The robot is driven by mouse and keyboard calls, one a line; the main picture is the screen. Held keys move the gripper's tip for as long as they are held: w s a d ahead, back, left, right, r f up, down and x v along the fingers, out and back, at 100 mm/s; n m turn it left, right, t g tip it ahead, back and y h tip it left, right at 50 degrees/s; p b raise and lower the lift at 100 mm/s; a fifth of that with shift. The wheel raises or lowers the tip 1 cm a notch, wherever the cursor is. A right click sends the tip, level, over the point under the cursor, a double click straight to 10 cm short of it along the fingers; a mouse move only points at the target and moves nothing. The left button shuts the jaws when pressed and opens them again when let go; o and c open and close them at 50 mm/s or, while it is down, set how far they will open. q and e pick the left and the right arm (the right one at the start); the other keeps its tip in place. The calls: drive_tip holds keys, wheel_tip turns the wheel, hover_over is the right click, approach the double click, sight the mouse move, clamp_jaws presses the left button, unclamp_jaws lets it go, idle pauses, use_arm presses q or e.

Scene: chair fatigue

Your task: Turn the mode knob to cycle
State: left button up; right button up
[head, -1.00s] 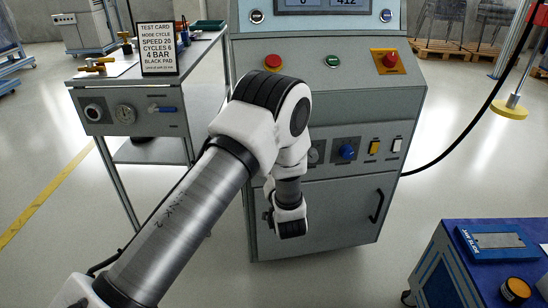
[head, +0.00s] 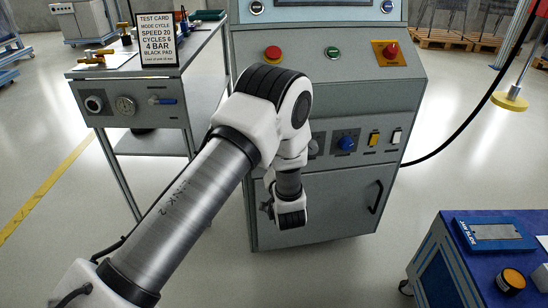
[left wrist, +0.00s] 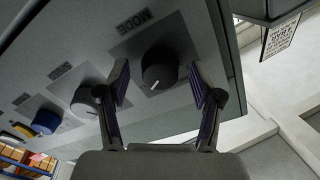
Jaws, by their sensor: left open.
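The mode knob (left wrist: 158,68) is round and black with a white pointer mark, under the label MODE on the grey panel. In the left wrist view my left gripper (left wrist: 158,76) is open, with one finger on each side of the knob. I cannot tell whether either finger touches it. In the head view my left arm hides the mode knob and most of the gripper. My right gripper is not in view.
Beside the mode knob are a grey-white knob (left wrist: 85,103) and a blue knob (left wrist: 45,122). The panel also has a yellow switch (head: 374,139) and a white switch (head: 396,137). A blue cart (head: 440,262) stands at the lower right.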

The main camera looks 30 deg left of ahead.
use_arm(q)
drive_tip(key=v, duration=1.2)
